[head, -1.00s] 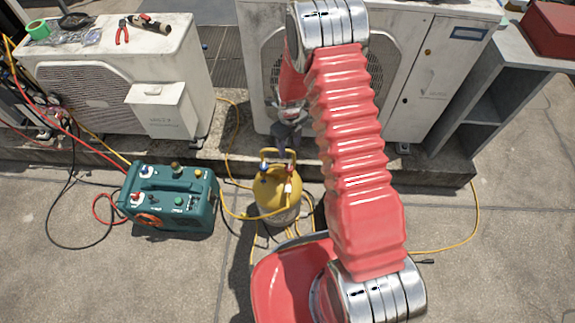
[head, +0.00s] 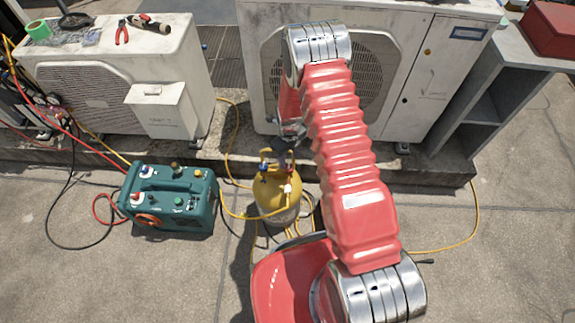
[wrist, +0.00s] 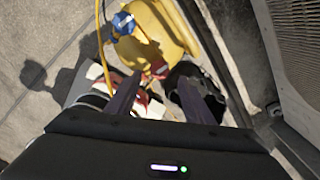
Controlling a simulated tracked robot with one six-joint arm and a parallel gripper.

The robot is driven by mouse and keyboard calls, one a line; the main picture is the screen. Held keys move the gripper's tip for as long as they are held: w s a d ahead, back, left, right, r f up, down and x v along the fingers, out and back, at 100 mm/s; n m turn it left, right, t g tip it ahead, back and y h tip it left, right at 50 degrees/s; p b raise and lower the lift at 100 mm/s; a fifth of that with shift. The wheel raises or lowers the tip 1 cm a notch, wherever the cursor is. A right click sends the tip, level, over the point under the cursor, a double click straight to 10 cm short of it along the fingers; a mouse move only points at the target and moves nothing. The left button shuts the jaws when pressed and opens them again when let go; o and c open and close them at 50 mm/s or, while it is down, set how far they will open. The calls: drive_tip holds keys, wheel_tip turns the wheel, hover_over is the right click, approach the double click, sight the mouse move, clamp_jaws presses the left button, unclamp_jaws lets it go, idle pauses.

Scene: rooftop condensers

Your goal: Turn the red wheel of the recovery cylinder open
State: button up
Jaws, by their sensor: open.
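The recovery cylinder (head: 277,200) is yellow with a grey lower part and stands on the roof floor left of my arm. It carries a blue valve wheel (head: 264,168), which also shows in the wrist view (wrist: 123,23). My gripper (head: 281,160) is at the top of the cylinder and hides part of it. In the wrist view its two dark fingers (wrist: 155,92) are apart. A small red part, apparently the red wheel (wrist: 159,70), shows just beyond and between the fingertips. Contact cannot be told. In the head view the red wheel cannot be made out clearly.
A teal recovery machine (head: 170,198) stands left of the cylinder. Yellow hoses (head: 229,170) run around the cylinder. A white condenser (head: 400,70) on a concrete ledge is close behind. A grey shelf (head: 490,95) stands at right. The front floor is mostly clear.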

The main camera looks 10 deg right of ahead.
sight(289, 167)
drive_tip(key=shift+f, duration=2.75)
drive_tip(key=shift+c, duration=0.5)
drive_tip(key=c, duration=0.9)
